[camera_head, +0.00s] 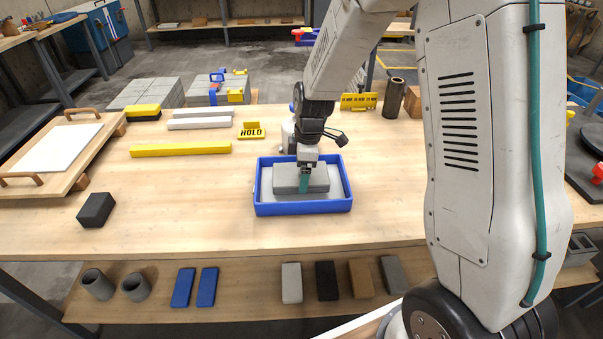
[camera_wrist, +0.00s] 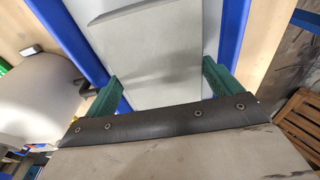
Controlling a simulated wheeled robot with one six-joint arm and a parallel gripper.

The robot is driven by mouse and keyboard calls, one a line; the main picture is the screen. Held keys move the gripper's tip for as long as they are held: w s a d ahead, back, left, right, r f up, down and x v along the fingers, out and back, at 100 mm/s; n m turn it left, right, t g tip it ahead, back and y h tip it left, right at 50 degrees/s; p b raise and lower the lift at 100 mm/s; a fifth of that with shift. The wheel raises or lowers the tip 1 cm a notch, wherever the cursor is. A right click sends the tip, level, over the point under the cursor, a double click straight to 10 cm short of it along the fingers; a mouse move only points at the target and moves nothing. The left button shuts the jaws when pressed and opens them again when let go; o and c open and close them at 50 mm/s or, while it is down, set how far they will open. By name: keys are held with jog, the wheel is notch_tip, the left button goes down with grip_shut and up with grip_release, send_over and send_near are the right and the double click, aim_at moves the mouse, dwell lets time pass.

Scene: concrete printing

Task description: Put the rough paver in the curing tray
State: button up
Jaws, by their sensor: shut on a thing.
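The blue-walled curing tray (camera_head: 303,208) with a pale grey floor sits on the bench near its front middle. A grey rectangular slab, the rough paver (camera_head: 286,181), is inside the tray's outline. My gripper (camera_head: 304,184) points down over the tray and is shut on the paver. In the wrist view, the green fingers grip the paver (camera_wrist: 140,52) from two sides, and the blue tray wall (camera_wrist: 231,40) shows beyond it. I cannot tell whether the paver touches the tray floor.
A dark block (camera_head: 96,210) and a framed white board (camera_head: 60,146) stand farther left. A dark cylinder (camera_head: 393,98) stands behind right. Several blocks lie on the lower shelf (camera_head: 240,300).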

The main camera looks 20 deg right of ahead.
jog(key=shift+f, duration=0.6)
jog(key=o, duration=1.6)
jog(key=shift+f, duration=0.15)
jog(key=shift+c, duration=0.2)
notch_tip(320, 180, up, 12)
jog(key=d, duration=0.1)
jog(key=s+r+m, duration=0.4)
jog(key=s+r, duration=0.3)
jog(key=s, duration=0.1)
jog(key=s+d+r+m, duration=0.1)
jog(key=s+m, duration=0.4)
jog(key=s, duration=0.6)
jog(key=s+d+r+m+h, duration=0.1)
jog(key=s+r+m, duration=0.3)
jog(key=s, duration=0.7)
jog(key=shift+m+t, duration=0.4)
jog(key=shift+m, duration=0.3)
